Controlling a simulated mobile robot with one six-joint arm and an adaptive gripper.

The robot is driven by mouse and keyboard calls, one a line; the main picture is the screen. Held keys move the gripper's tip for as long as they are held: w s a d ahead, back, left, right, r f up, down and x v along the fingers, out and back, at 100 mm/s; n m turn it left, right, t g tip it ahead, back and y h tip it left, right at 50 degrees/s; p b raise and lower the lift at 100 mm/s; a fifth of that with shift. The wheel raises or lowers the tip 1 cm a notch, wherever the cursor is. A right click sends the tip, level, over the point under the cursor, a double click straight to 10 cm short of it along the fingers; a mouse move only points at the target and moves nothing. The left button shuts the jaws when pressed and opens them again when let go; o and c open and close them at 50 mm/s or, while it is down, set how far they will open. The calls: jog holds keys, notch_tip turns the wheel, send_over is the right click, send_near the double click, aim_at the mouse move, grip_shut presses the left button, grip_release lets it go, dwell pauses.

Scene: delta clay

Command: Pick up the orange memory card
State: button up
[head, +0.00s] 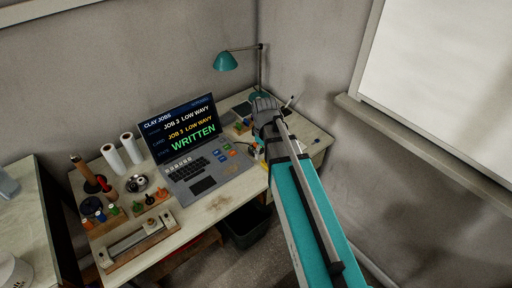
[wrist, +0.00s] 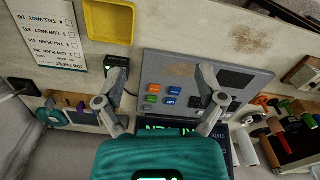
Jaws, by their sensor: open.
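My gripper (wrist: 162,74) is open and empty in the wrist view, its two fingers spread above the laptop (wrist: 180,68). An orange patch (wrist: 154,87) shows between the fingers on the laptop's keyboard side, beside blue and green ones; it looks like a key, and I cannot tell it from a card. A black card reader (wrist: 117,68) with a small green light lies by the left fingertip. I cannot clearly make out an orange memory card. In the head view my gripper (head: 266,104) is over the bench's right part, and the laptop (head: 205,185) screen reads "WRITTEN".
A yellow tray (wrist: 108,22) and a job sheet (wrist: 47,35) lie on the bench. A teal lamp (head: 226,62) stands at the back.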

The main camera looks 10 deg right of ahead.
jog(key=w+r+n+p, duration=0.1)
jog(key=w+n, duration=1.4)
jog(key=w, duration=0.1)
jog(key=shift+w+d, duration=0.15)
jog(key=shift+d, duration=0.15)
jog(key=b, duration=0.9)
send_over(256, 144)
jog(key=f, duration=0.8)
jog(key=shift+w+f, duration=0.25)
jog(key=shift+f, duration=0.15)
jog(key=f+b, duration=0.3)
jog(key=shift+s, duration=0.3)
jog(key=shift+f+b, duration=0.95)
